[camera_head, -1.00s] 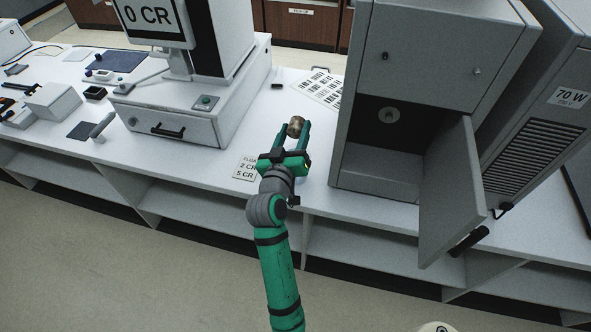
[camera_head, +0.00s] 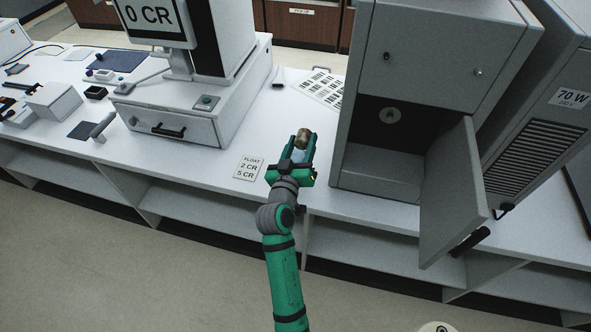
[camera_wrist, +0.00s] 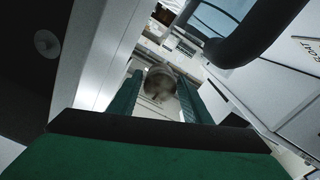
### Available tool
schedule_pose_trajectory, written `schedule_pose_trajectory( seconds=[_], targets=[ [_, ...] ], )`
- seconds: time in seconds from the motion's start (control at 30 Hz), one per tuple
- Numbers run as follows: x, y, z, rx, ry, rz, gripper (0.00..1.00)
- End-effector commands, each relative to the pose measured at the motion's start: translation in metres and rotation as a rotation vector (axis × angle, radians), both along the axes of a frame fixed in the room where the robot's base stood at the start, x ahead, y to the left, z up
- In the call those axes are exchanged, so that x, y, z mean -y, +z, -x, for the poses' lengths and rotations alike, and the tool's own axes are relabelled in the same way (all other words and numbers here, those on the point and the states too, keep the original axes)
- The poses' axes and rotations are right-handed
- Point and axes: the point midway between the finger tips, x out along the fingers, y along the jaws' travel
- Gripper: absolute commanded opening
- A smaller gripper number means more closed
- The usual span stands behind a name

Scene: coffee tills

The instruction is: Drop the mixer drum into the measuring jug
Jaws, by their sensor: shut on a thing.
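The mixer drum, a small brownish metallic cylinder (camera_head: 302,137), is held between the fingertips of my gripper (camera_head: 302,141) above the white counter, left of the open grey cabinet. In the wrist view the drum (camera_wrist: 160,84) sits between the two green fingers of my gripper (camera_wrist: 163,92), its round end facing the camera. I cannot pick out the measuring jug with certainty. A pale bluish patch shows between the fingers in the head view. A dark curved part beside a pale blue surface (camera_wrist: 215,17) fills the upper right of the wrist view; I cannot tell what it is.
The grey cabinet (camera_head: 425,50) stands close on the right, its lower door (camera_head: 452,190) swung open toward me. The till (camera_head: 185,113) stands to the left. A float card (camera_head: 248,168) and barcode sheet (camera_head: 320,90) lie on the counter (camera_head: 205,165).

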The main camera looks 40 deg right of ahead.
Motion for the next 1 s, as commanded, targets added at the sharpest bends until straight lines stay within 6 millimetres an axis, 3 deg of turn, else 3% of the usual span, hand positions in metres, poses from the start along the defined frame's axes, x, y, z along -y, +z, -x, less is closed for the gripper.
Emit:
schedule_pose_trajectory(
  seconds=[0.17,0.2,0.27,0.67,1.0],
  targets=[
    [-0.004,0.0,-0.003,0.0,0.008,0.0,0.17],
    [-0.005,0.0,-0.003,0.0,0.008,0.0,0.54],
    [-0.005,0.0,-0.003,0.0,0.009,0.0,0.66],
    [-0.009,-0.001,0.001,-0.001,0.007,0.0,0.66],
    [-0.052,-0.001,0.041,-0.002,0.006,-0.001,0.66]
  ],
)
